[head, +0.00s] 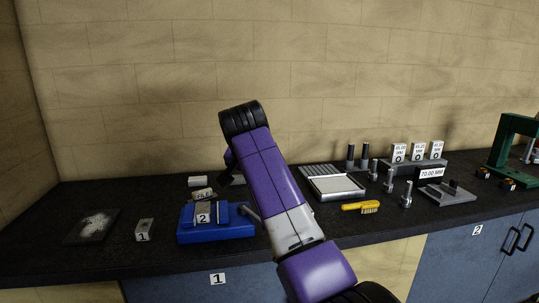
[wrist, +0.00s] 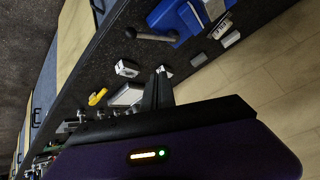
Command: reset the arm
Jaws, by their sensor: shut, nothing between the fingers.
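My purple arm rises across the middle of the head view. In the wrist view my gripper (wrist: 161,73) has its dark fingers together, with nothing between them. The fingers appear above or in front of the dark bench; I cannot tell the exact gap. In the head view the fingers are mostly hidden behind my arm.
A brick wall (head: 330,70) stands behind.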

